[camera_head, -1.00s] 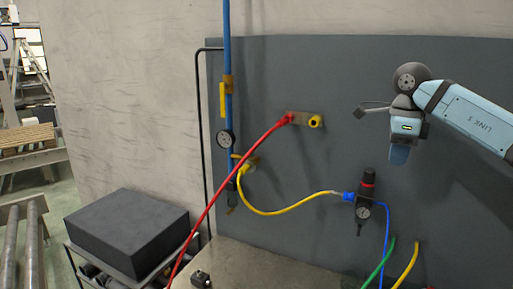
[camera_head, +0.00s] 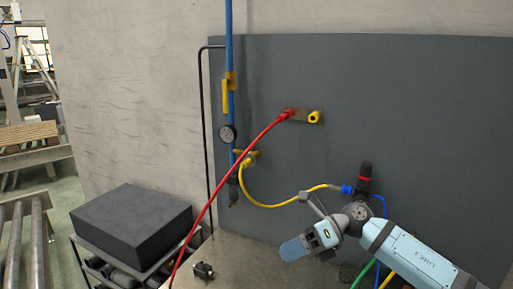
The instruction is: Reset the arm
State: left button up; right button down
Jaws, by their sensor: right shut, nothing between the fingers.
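My right arm comes in from the lower right in the head view. Its right gripper (camera_head: 293,249) points left, low in front of the grey panel and above the grey work surface. Its light blue fingers are together, with nothing seen between them. My left gripper is not in view.
A red hose (camera_head: 234,178) and a yellow hose (camera_head: 285,204) hang before the grey panel (camera_head: 400,100). A blue pipe (camera_head: 229,50) carries a gauge (camera_head: 228,134). A dark box (camera_head: 130,222) stands at lower left. The panel's upper right is clear.

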jog(key=s+d+f+m+t+h, duration=0.1)
jog(key=s+f+m+t, duration=0.1)
jog(key=f+m+t, duration=0.6)
jog(key=s+d+f+m+t, duration=0.25)
jog(key=m+t, duration=0.35)
jog(key=m, duration=0.7)
jog(key=s+f+m+t+h, duration=0.1)
jog(key=s+f+m+t, duration=0.1)
jog(key=f+m+t, duration=0.65)
jog(key=s+d+f+m+g+h, duration=0.4)
jog(key=s+f+m, duration=0.3)
jog(key=s+f, duration=0.1)
jog(key=s+d+f+m+g+h, duration=0.3)
jog(key=s+d+f+m+h, duration=0.2)
jog(key=s, duration=0.5)
notch_tip(320, 180, down, 3)
jog(key=m, duration=0.2)
jog(key=shift+d+m+g, duration=0.15)
jog(key=shift+m+g, duration=0.2)
jog(key=shift+f, duration=0.1)
